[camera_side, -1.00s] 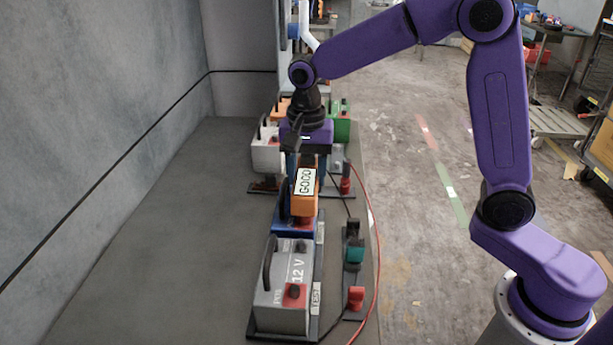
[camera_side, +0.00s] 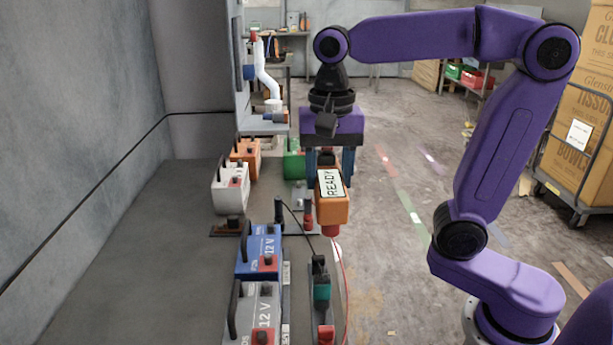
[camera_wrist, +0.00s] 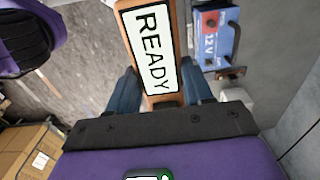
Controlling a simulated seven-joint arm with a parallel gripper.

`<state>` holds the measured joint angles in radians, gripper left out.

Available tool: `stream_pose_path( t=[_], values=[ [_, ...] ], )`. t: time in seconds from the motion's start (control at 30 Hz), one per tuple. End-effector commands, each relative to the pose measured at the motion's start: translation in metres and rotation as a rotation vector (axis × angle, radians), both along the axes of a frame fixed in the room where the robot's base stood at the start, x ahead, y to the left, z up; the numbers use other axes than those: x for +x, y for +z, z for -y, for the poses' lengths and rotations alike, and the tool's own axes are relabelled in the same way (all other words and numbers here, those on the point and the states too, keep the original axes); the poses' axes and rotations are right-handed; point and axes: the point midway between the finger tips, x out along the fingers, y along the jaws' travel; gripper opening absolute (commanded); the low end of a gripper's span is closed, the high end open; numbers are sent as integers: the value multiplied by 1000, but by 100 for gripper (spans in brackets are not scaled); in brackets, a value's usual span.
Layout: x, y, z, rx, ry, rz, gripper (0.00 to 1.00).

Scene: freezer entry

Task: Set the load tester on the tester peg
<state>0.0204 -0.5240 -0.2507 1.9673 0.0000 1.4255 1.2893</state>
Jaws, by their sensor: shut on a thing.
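The load tester (camera_side: 332,207) is an orange box with a white READY display and a red part at its lower end. My gripper (camera_side: 331,165) is shut on its upper part and holds it in the air, to the right of the blue battery. In the wrist view the tester (camera_wrist: 150,50) sits between my two blue fingers. A black upright post (camera_side: 278,211) with a dark cable near it stands beyond the blue battery. I cannot tell whether it is the tester peg.
A blue 12 V battery (camera_side: 258,250) and a grey one (camera_side: 258,308) stand at front; white (camera_side: 230,190), orange (camera_side: 246,152) and green (camera_side: 293,165) ones stand farther back. A teal block (camera_side: 321,288) and a red block (camera_side: 326,334) line the bench's right side. Bare bench lies left.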

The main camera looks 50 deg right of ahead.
Motion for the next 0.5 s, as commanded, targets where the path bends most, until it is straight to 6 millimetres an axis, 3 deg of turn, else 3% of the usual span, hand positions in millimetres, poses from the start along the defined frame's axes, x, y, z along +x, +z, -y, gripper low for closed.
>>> stream_pose_path(
  t=[0.2,0.5],
  values=[
    [-12,7,4,1,-1,3,0],
    [-14,17,5,2,-1,4,0]
  ],
)
